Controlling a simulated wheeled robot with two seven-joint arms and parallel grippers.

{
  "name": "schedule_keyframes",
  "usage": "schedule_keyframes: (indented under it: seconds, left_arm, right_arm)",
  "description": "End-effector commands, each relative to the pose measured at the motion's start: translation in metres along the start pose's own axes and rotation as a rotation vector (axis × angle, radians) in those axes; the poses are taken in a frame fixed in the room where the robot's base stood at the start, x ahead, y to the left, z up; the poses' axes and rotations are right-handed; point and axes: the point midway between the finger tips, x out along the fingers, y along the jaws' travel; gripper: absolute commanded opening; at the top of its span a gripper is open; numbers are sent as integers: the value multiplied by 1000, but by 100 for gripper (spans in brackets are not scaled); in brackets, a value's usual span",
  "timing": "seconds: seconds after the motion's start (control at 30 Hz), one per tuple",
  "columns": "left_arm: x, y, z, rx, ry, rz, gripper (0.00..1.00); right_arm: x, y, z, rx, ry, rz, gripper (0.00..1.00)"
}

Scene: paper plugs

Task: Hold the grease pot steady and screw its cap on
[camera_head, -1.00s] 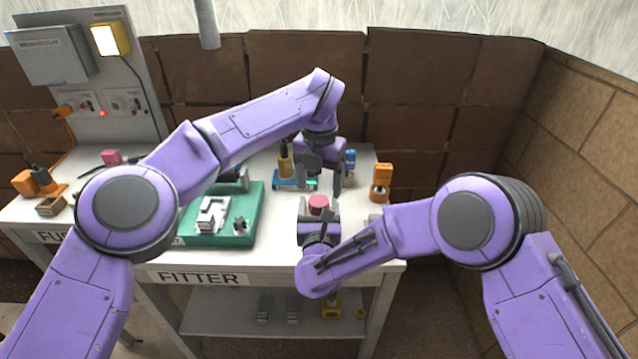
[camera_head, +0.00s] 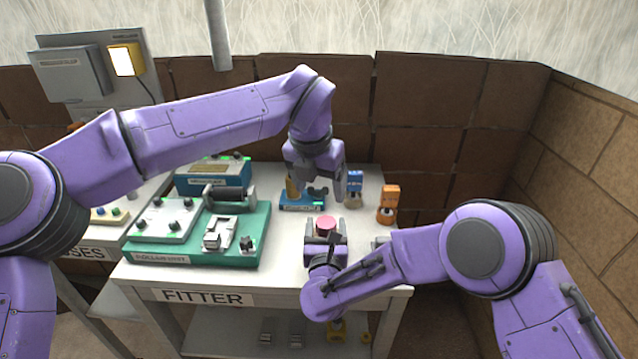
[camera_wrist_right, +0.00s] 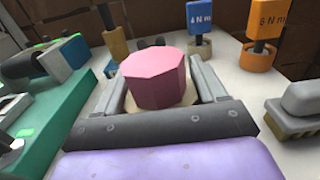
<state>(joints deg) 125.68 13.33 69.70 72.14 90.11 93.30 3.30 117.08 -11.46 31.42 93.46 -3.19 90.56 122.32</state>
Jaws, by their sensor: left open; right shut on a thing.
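The grease pot shows as a pink, many-sided block on a pale tan round base (camera_wrist_right: 188,100), upright on the bench. The pink top (camera_head: 326,224) has a flat upper face, and I cannot tell whether it is the cap or the pot's body. My right gripper (camera_head: 325,238) is shut on it, with one finger on each side in the right wrist view (camera_wrist_right: 160,92). My left gripper (camera_head: 316,188) is open, pointing down above and behind the pink top, apart from it. I see nothing between its fingers that I can name as a cap.
A green fixture (camera_head: 190,251) fills the bench's left part. A small blue stand (camera_head: 300,203) with a yellow-brown tool is behind the pot. A blue tool (camera_head: 354,182) and an orange tool (camera_head: 389,200) stand at right. Bare bench (camera_head: 290,255) lies left of the pot.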

Motion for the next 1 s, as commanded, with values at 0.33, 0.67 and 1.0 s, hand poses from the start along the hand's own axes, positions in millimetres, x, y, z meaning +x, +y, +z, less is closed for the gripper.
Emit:
schedule_keyframes:
  seconds: [0.33,0.67,1.0]
  left_arm:
    - [60,0,-1,1,5,-1,77]
    - [111,0,0,0,2,1,77]
    - [118,0,0,0,2,1,77]
  right_arm:
    - [-1,0,-2,-2,5,1,0]
    - [-1,0,-2,-2,4,1,0]
    - [-1,0,-2,-1,4,1,0]
